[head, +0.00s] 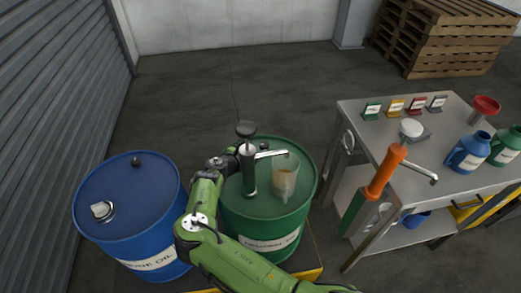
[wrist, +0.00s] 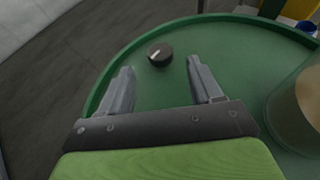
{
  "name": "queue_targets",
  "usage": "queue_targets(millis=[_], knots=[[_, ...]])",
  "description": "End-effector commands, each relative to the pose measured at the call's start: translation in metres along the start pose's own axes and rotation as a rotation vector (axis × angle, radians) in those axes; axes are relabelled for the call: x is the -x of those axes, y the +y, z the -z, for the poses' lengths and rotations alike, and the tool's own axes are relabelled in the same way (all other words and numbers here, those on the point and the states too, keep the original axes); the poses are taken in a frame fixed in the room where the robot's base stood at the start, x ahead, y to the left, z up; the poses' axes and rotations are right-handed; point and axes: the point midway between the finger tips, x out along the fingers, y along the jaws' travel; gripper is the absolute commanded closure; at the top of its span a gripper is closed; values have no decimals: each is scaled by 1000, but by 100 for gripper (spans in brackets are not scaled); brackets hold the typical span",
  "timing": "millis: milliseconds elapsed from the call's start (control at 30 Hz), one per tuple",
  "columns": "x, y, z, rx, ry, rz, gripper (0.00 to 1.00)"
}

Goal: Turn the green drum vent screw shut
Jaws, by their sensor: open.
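The green drum (head: 290,222) stands in the middle of the head view, and its green top (wrist: 245,45) fills much of the wrist view. The vent screw (wrist: 160,54) is a round black knob with a white line, near the drum's rim. My gripper (wrist: 158,68) is open and empty. Its two grey fingers point at the knob, one to each side of it in the picture; I see no contact.
A blue drum (head: 125,200) is at left.

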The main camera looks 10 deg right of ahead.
Motion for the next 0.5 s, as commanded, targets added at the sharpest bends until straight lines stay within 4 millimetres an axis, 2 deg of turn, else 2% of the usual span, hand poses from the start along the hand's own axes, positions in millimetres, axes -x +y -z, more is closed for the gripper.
queue_targets(millis=[33, 100, 200, 500], knots=[[-14, 0, 2, -1, -1, 1, 36], [-27, -1, 2, -1, -1, 1, 36], [-40, 0, 2, 0, 0, -1, 36], [-45, 0, 0, 0, 0, -1, 36]])
